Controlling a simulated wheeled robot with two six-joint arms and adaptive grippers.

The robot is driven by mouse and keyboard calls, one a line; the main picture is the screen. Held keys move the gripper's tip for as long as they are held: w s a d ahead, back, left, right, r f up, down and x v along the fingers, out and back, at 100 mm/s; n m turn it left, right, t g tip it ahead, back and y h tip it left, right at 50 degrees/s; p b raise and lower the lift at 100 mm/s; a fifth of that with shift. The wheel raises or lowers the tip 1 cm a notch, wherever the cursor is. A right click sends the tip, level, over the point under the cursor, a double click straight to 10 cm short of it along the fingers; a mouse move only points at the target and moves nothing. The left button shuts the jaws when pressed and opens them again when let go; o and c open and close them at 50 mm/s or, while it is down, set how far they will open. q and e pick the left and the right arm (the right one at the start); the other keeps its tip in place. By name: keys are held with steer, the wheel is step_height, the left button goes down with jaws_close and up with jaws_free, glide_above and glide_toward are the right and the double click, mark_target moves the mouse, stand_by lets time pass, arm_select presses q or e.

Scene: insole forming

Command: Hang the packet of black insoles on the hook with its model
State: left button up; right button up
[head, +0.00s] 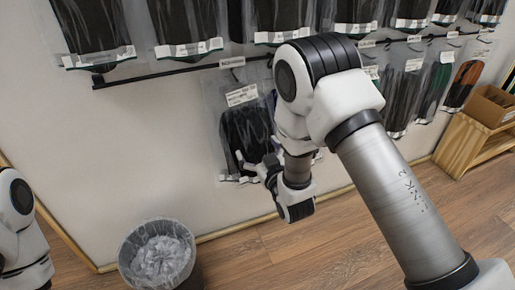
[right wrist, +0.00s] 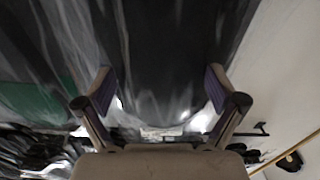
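The packet of black insoles (head: 243,128) is a clear bag with a white label at its top. In the head view it is upright against the wall, a little below the rail. A hook with a small white tag (head: 232,62) is just above it; I cannot tell whether the packet hangs on it. My right gripper (head: 292,160) is at the packet's lower right, partly hidden by my arm. In the right wrist view its fingers (right wrist: 160,95) stand wide apart, with dark wrapped insoles (right wrist: 160,50) beyond and between them. My left gripper is out of view.
A black rail (head: 165,73) runs along the wall with several insole packets (head: 90,25) above it. More packets (head: 400,95) hang at the right. A lined bin (head: 158,255) stands on the floor, and a wooden stand with a box (head: 490,105) is at far right.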

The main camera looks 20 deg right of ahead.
stand_by(0.3)
steer(key=s, duration=1.2)
steer(key=shift+d, duration=0.35)
steer(key=s+d+f+m+g+h+p, duration=0.1)
steer(key=s+d+f+g, duration=0.1)
steer(key=s+f+g, duration=0.6)
steer(key=s+d+f+m+g+p, duration=0.15)
steer(key=s+f, duration=0.25)
steer(key=f, duration=0.8)
steer(key=s+f+g, duration=0.5)
steer(key=s+g, duration=0.3)
steer(key=s, duration=0.5)
step_height(320, 180, up, 38)
steer(key=p, duration=3.7)
steer(key=shift+a+p, duration=0.15)
steer(key=shift+p, duration=0.25)
